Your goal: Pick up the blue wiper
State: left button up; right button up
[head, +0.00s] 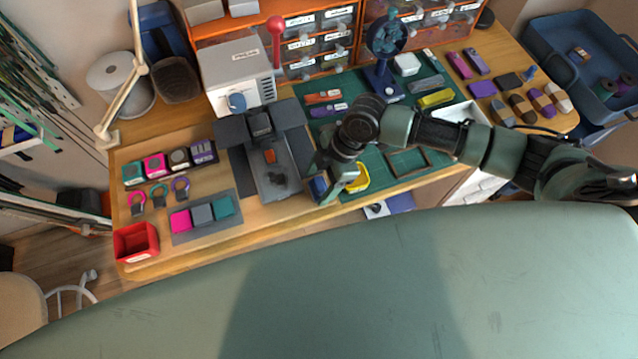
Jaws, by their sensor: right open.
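A small dark blue block, which looks like the blue wiper (318,187), lies at the front left corner of the green mat, near the table's front edge. My right gripper (329,186) points down right at it, with its fingers open. One finger is just to the right of the blue piece and partly covers it. I cannot tell whether they touch. My left gripper is not in view.
A yellow object (358,179) lies close to the right of my gripper. A grey machine with a dark tray (292,180) stands just left. A dark frame (407,162) lies on the green mat (385,186). A red bin (136,242) sits at the table's left corner.

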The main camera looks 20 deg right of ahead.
aim_at(319, 183)
jog(key=shift+f, duration=0.2)
jog(key=c, duration=1.1)
jog(key=shift+r, duration=0.15)
notch_tip(319, 183, up, 20)
jog(key=shift+f+b, duration=0.1)
jog(key=shift+b, duration=0.5)
